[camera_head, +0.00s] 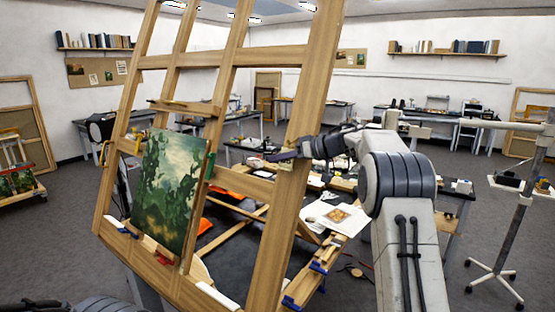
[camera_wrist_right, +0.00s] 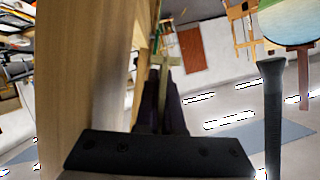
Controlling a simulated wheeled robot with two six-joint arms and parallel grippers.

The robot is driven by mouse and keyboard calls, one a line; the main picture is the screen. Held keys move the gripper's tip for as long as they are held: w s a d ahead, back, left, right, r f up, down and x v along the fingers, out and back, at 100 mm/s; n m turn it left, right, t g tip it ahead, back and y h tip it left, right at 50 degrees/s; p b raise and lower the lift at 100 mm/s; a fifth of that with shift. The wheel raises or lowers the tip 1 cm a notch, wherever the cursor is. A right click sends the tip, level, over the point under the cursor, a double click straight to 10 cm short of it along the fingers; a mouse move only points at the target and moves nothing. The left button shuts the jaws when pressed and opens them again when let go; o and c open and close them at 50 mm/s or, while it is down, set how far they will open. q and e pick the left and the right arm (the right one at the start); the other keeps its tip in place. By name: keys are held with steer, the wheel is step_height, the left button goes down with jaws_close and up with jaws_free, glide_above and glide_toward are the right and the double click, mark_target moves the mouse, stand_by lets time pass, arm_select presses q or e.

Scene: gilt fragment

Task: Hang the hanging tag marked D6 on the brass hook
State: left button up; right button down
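My right gripper (camera_head: 283,155) reaches left to the easel's right upright, at about mid height. In the right wrist view its two dark fingers (camera_wrist_right: 165,98) stand close together on a thin brass-olive piece (camera_wrist_right: 167,63) with a short crossbar, which looks like the hanging tag. Its marking cannot be read. In the head view a small pale piece (camera_head: 256,163) shows at the fingertips, beside the upright. I cannot pick out the brass hook for certain. A dark part at the bottom left edge of the head view may be my left gripper (camera_head: 32,304), its fingers unclear.
The large wooden easel (camera_head: 312,85) fills the middle and holds a green painting (camera_head: 170,190). Its upright runs close along the left of my right gripper in the wrist view (camera_wrist_right: 85,80). Behind stands a table with papers (camera_head: 335,216). A wheeled stand (camera_head: 507,240) is at right.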

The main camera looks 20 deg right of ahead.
steer(key=shift+d, duration=0.2)
steer(key=shift+w+d+f+n+t+h, duration=0.1)
steer(key=shift+w+d+n+t+h, duration=0.2)
steer(key=shift+n+h, duration=0.25)
